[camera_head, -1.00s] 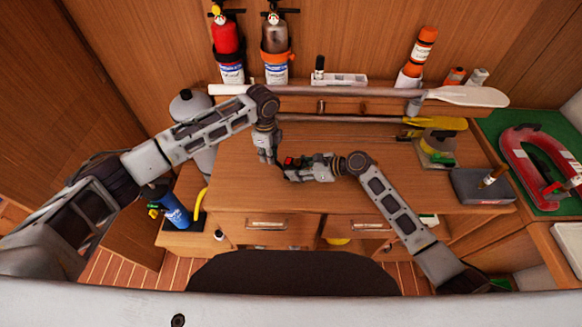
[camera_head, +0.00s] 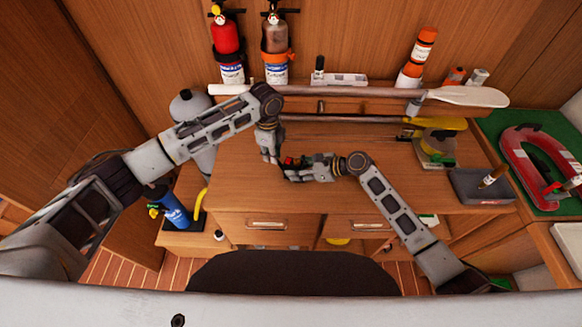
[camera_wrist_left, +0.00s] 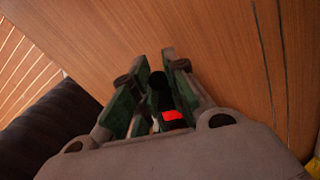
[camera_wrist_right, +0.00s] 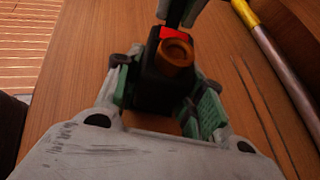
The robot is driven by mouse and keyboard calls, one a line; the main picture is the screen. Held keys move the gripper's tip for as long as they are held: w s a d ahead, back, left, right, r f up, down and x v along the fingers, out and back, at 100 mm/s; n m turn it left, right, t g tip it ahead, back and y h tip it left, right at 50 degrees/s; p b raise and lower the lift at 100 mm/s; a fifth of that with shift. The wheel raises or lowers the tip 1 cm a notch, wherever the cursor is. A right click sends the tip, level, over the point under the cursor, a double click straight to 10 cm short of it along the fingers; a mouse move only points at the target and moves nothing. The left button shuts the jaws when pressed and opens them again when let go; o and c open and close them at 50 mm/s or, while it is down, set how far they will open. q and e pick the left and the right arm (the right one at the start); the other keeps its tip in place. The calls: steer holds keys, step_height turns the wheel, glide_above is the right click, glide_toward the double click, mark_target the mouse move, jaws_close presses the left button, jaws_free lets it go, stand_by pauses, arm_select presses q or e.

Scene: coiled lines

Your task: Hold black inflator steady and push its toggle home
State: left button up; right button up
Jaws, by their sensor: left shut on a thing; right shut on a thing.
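The black inflator (camera_wrist_right: 165,72) sits between the fingers of my right gripper (camera_wrist_right: 160,100), which is shut on it just above the desk. It has a round brown-orange fitting and a red part (camera_wrist_right: 172,33) at its far end. The red part also shows in the head view (camera_head: 288,160). My left gripper (camera_head: 274,158) points down at the inflator's red end, shut on a dark, round-ended piece (camera_wrist_left: 158,86) that looks like the toggle. The red part is right beside that piece in the left wrist view. The fingers hide how deep the toggle sits.
The wooden desk (camera_head: 240,190) is clear around the grippers. Behind are a white-bladed paddle (camera_head: 465,96), a yellow-bladed paddle (camera_head: 440,123) and two extinguishers (camera_head: 228,38). A grey tray (camera_head: 480,190) stands right; a blue cylinder (camera_head: 176,212) stands lower left.

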mark_target(280, 165)
arm_select(q)
steer(key=shift+s+d+r, duration=0.1)
steer(key=shift+d+r, duration=0.05)
steer(key=shift+d, duration=0.1)
steer(key=shift+s+d+r, duration=0.1)
steer(key=shift+d+r, duration=0.05)
steer(key=shift+d, duration=0.15)
steer(key=shift+s+d, duration=0.1)
steer(key=shift+d, duration=0.15)
stand_by(0.5)
steer(key=shift+s+d+r, duration=0.15)
steer(key=shift+d+r, duration=0.05)
steer(key=shift+d, duration=0.4)
